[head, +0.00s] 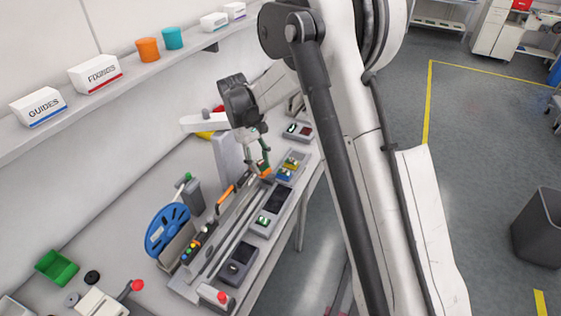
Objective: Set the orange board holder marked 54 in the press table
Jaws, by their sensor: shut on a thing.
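My gripper (257,162) points down over the far part of the bench machine in the head view. It is shut on a small orange piece (266,173), which looks like the orange board holder. Its marking is too small to read, and the fingers hide part of it. The piece is at or just above the machine's rails; I cannot tell whether it touches them. Another orange part (227,195) lies to the left along the rails. I cannot make out for certain which part of the machine is the press table.
A blue reel (167,230) stands left of the rails. Control boxes (239,262) line the bench's front edge. A red knob (222,297) is at the near end. A green bin (57,267) sits at lower left. The shelf (140,75) holds boxes and cups.

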